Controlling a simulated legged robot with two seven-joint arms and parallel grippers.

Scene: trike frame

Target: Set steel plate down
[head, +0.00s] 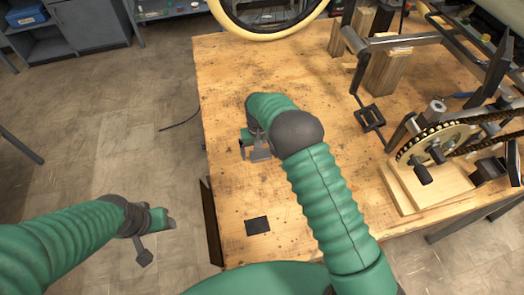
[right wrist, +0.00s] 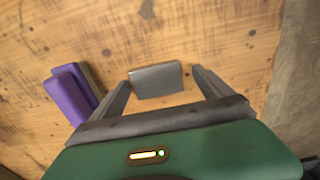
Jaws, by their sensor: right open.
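The steel plate (right wrist: 156,79) is a small grey slab on the wooden table top in the right wrist view, between the tips of my right gripper (right wrist: 163,85). The two fingers stand apart on either side of it, with visible gaps. In the head view, my right gripper (head: 253,150) is low over the left part of the table, and a grey piece by its fingers appears to be the plate. My left gripper (head: 148,240) hangs over the floor, left of the table; its finger gap is not clear.
The wooden table (head: 228,95) has its left edge close to my right gripper. A purple block (right wrist: 69,95) lies left of the plate in the wrist view. A dark square (head: 258,226) lies near the front edge. The trike frame with chainring (head: 437,143) and wooden blocks fills the right side.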

